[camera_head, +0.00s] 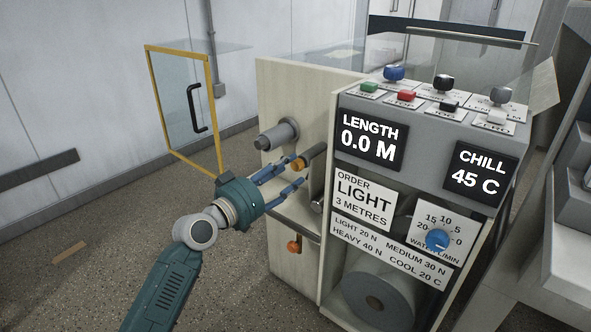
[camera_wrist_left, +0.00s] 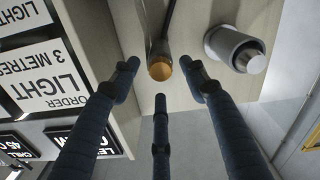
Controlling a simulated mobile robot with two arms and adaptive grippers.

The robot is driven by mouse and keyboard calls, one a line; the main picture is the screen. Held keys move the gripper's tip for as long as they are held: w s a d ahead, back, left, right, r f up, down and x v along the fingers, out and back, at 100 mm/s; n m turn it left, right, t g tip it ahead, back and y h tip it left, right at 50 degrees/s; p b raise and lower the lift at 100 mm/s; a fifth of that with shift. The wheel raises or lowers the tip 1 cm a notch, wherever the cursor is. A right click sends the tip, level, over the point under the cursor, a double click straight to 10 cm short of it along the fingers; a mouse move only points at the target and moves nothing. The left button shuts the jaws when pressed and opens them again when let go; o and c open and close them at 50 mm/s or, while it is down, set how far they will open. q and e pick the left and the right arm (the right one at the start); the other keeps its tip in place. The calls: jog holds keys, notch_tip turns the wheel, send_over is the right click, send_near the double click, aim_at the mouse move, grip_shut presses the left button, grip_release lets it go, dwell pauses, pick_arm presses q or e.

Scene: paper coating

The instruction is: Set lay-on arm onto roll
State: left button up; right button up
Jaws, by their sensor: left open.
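An orange-tipped handle (camera_head: 298,164) sticks out from the side of the pale machine panel, on a dark bar that looks like the lay-on arm. In the left wrist view its orange end (camera_wrist_left: 160,71) faces the camera, just beyond the fingertips. My left gripper (camera_head: 288,175) has its blue fingers spread open close to this handle, and nothing is held. A grey cylinder on a round collar (camera_head: 274,136) sits on the panel above and left of the handle; it also shows in the left wrist view (camera_wrist_left: 236,50). I cannot tell whether it is the roll meant. My right gripper is out of view.
The machine's front has a LENGTH display (camera_head: 369,139) reading 0.0 M, a CHILL display (camera_head: 480,172), an order card (camera_head: 363,200) and a blue dial (camera_head: 437,240). A large grey roll (camera_head: 375,295) lies in the bay below. A second orange knob (camera_head: 294,246) is lower on the panel.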

aim_at(295, 167)
pick_arm(q)
jog(key=shift+x, duration=1.9)
grip_shut()
